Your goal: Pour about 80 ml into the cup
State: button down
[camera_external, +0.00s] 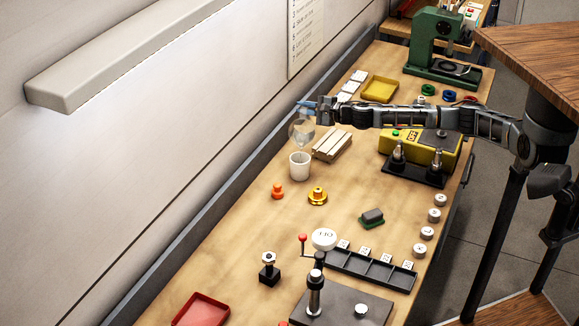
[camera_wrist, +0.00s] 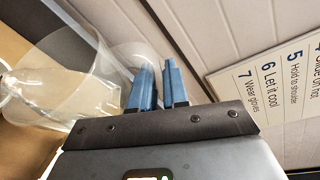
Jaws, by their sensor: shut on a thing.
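My gripper (camera_external: 306,105) is at the wall side of the bench, its blue fingers above the white cup. It is shut on a clear, see-through vessel (camera_external: 302,131), which hangs below the fingers, over the cup. The white cup (camera_external: 300,168) stands upright on the bench. In the wrist view the blue fingers (camera_wrist: 160,88) are close together, and the clear vessel (camera_wrist: 75,88) fills the left side, looking tilted. I cannot make out a liquid level or a stream. The cup's inside is hard to see.
A wooden slatted block (camera_external: 332,145) lies right of the cup. A yellow device (camera_external: 420,147) sits under my arm. The wall (camera_external: 190,130) is close on the left.

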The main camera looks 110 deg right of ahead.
aim_at(304, 125)
jog(key=shift+w+a+r+n+h+b, duration=0.15)
jog(key=shift+a+r+n+h+b, duration=0.2)
jog(key=shift+r+n+b, duration=0.15)
dwell(0.8)
jog(key=shift+d+m+p, duration=0.2)
jog(key=shift+m+p, duration=0.1)
jog(key=shift+p, duration=0.25)
jog(key=f+m+p, duration=0.1)
jog(key=d+f+y+p, duration=0.1)
jog(key=shift+s+d+f+m+y+p, duration=0.25)
jog(key=shift+s+d+f+m+p, duration=0.05)
jog(key=shift+s+f+m+p, duration=0.1)
jog(key=shift+f, duration=0.25)
jog(key=shift+d+r+m+y+p, duration=0.1)
jog(key=shift+d+m+y+p, duration=0.2)
jog(key=shift+m+p, duration=0.35)
jog(key=shift+s+d+f+p, duration=0.15)
jog(key=shift+f+p, duration=0.1)
jog(key=shift+p, duration=0.5)
jog(key=shift+s+d+f+m+y, duration=0.1)
jog(key=shift+d+f+m+y, duration=0.05)
jog(key=shift+f+m+y, duration=0.2)
jog(key=shift+r, duration=0.1)
